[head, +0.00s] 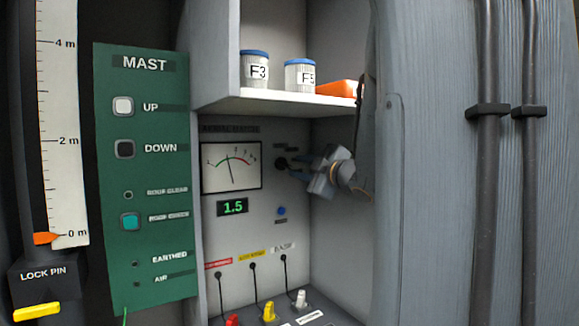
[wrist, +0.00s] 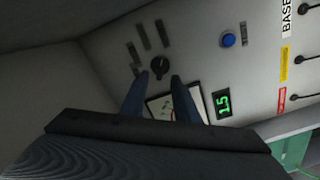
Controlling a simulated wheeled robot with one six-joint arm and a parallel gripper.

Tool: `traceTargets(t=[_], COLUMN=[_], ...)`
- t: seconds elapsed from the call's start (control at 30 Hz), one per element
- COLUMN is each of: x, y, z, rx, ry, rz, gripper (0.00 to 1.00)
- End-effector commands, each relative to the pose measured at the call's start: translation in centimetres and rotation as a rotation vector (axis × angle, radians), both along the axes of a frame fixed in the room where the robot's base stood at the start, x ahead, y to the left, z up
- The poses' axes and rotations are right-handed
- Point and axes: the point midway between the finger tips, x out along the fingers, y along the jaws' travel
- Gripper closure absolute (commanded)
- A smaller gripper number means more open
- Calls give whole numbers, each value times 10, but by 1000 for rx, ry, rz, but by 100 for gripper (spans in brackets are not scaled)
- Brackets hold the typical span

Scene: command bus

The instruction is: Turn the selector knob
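The selector knob (head: 281,163) is a small black round knob on the grey panel, right of the dial meter. It also shows in the wrist view (wrist: 160,66), with a light pointer mark and label strips around it. My gripper (head: 299,167) is at the panel just right of the knob. In the wrist view its two blue fingers (wrist: 158,77) stand apart, one on each side of the line to the knob, with nothing between them. The knob appears at or just beyond the fingertips; I cannot tell whether they touch it.
The dial meter (head: 231,167) and green 1.5 display (head: 233,207) are left of the knob. A blue button (head: 281,211) is below it. A shelf (head: 290,104) with jars overhangs my gripper. The cabinet's side wall (head: 345,245) is close on the right.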

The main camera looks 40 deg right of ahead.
Motion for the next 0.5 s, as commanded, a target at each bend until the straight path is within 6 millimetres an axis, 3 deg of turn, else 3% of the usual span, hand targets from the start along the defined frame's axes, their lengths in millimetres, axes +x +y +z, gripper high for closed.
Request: traceTargets(t=[0.23, 0.5], x=[39, 58], y=[-1, -3], z=[1, 0], rx=[2, 1], ry=[1, 1], rz=[2, 0], gripper=[72, 72])
